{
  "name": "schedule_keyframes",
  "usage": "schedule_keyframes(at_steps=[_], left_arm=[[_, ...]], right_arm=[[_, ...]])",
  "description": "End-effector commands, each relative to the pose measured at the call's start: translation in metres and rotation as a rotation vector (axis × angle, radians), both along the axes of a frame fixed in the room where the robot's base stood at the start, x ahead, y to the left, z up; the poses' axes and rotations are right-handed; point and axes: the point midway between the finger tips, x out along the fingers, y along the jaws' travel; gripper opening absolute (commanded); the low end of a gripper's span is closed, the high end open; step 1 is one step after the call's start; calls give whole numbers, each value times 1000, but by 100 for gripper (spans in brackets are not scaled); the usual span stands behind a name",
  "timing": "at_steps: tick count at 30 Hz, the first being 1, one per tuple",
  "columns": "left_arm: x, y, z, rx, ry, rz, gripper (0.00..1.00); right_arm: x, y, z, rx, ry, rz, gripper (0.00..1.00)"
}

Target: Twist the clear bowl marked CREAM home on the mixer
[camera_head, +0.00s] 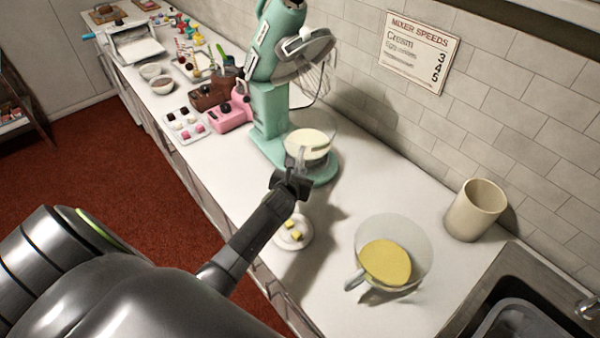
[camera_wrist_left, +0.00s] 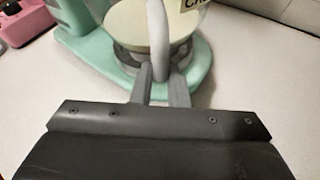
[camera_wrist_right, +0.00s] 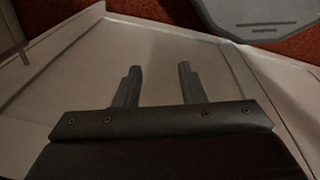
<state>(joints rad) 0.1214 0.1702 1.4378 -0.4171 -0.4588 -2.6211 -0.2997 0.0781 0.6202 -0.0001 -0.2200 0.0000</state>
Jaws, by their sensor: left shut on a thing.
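The clear bowl (camera_head: 311,146) with pale cream contents stands on the base of the mint-green mixer (camera_head: 268,112). Its partly cropped label (camera_wrist_left: 194,4) begins "CR" in the left wrist view. My left gripper (camera_head: 297,168) is at the bowl's near side, and in the left wrist view its fingers (camera_wrist_left: 162,76) are shut on the bowl's upright handle (camera_wrist_left: 158,38). The mixer head (camera_head: 300,48) is tilted up, with the whisk above the bowl. I cannot tell whether the bowl is locked. My right gripper (camera_wrist_right: 159,72) is open and empty, facing pale panels.
A second clear bowl (camera_head: 410,240) with yellow contents stands to the right. A small plate with yellow pieces (camera_head: 293,234) lies near the counter's front edge. A beige crock (camera_head: 476,210) and sink (camera_head: 500,275) are at the right. A pink device (camera_head: 233,112) stands left of the mixer.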

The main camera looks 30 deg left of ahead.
Motion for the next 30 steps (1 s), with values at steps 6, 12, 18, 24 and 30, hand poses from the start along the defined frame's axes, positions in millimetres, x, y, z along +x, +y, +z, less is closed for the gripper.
schedule_keyframes(at_steps=[6,12,18,24,30], left_arm=[[-1,3,-1,-2,3,-20,0],[-4,12,-1,-2,2,-87,0],[-5,16,-1,-2,1,-120,0],[-5,15,-1,-3,1,-122,0],[-5,15,0,-1,0,-121,40]], right_arm=[[0,0,0,0,0,0,36],[0,0,0,0,0,0,36],[0,0,0,0,1,0,36],[0,0,0,0,1,0,36],[-1,-1,0,-1,1,0,36]])
